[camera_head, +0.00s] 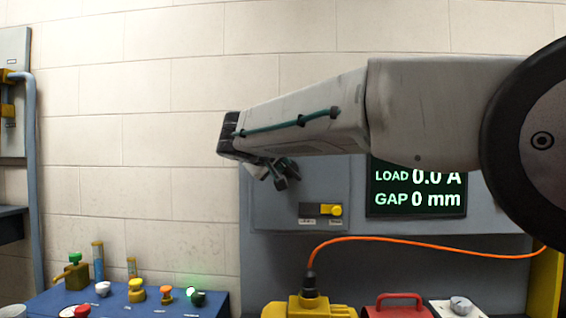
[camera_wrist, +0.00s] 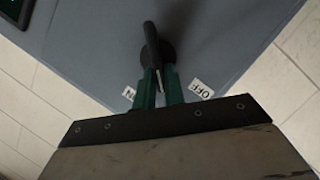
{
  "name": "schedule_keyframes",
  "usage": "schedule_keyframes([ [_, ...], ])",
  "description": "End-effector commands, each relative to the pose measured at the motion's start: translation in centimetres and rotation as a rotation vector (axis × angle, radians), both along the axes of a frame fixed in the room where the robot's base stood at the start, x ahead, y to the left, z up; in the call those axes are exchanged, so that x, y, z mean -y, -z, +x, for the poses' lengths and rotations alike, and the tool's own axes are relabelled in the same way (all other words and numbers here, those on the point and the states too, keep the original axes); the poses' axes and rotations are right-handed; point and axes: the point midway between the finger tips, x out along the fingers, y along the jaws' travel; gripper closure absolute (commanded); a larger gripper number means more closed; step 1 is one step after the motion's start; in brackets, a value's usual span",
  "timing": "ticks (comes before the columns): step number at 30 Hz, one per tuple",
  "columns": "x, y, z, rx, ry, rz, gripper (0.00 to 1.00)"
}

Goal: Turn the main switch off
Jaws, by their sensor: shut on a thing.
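The main switch (camera_wrist: 151,35) is a dark lever on a round dark hub in the wrist view, on a grey panel. My gripper (camera_wrist: 159,72) has its green fingers shut on the lever's end near the hub. A white OFF label (camera_wrist: 201,89) lies right of the fingers and a partly hidden ON label (camera_wrist: 129,92) lies left. The lever end lies between the two labels; its exact setting I cannot tell. In the head view my gripper (camera_head: 272,172) is at the grey panel (camera_head: 270,212), and the switch is mostly hidden there.
A screen (camera_head: 417,190) reads LOAD 0.0 A and GAP 0 mm. An orange cable (camera_head: 420,243) runs to a yellow motor (camera_head: 300,308). A blue box (camera_head: 130,303) with several buttons and a lit green lamp (camera_head: 193,292) stands lower left.

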Motion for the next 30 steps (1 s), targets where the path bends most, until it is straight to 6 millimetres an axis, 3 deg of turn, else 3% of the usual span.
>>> schedule_keyframes([
  [18,-0.6,1.5,0.1,-0.021,0.001,-0.55,1.0],
  [30,-0.6,1.9,0.1,-0.028,0.002,-0.732,1.0],
])
